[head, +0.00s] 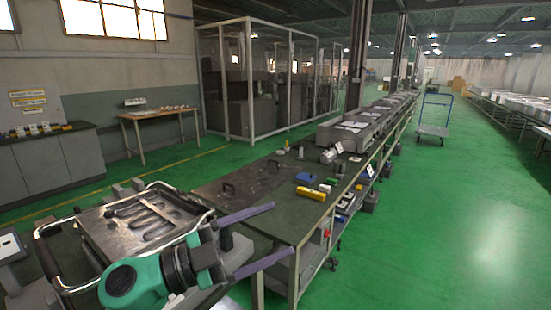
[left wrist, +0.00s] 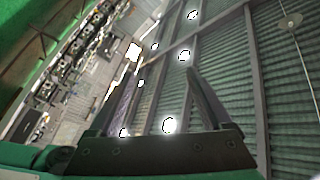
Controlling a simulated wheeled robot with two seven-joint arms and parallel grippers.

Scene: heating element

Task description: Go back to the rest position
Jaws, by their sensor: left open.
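My left gripper (head: 282,228) reaches in from the lower left of the head view, its two long dark fingers spread apart with nothing between them. It hangs in front of the near end of the workbench, and its fingers also show open and empty in the left wrist view (left wrist: 162,75). A metal plate with looped bars (head: 152,222), which looks like the heating element, lies in a chrome-railed holder (head: 52,262) left of the gripper. My wrist hides part of the holder's right side. My right gripper is not in view.
The workbench (head: 262,205) carries a yellow block (head: 311,193), a blue block (head: 305,178) and small parts. A fenced cage (head: 265,85) and a wooden table (head: 160,115) stand behind. Green floor (head: 450,230) is clear to the right, with a blue trolley (head: 433,128) farther off.

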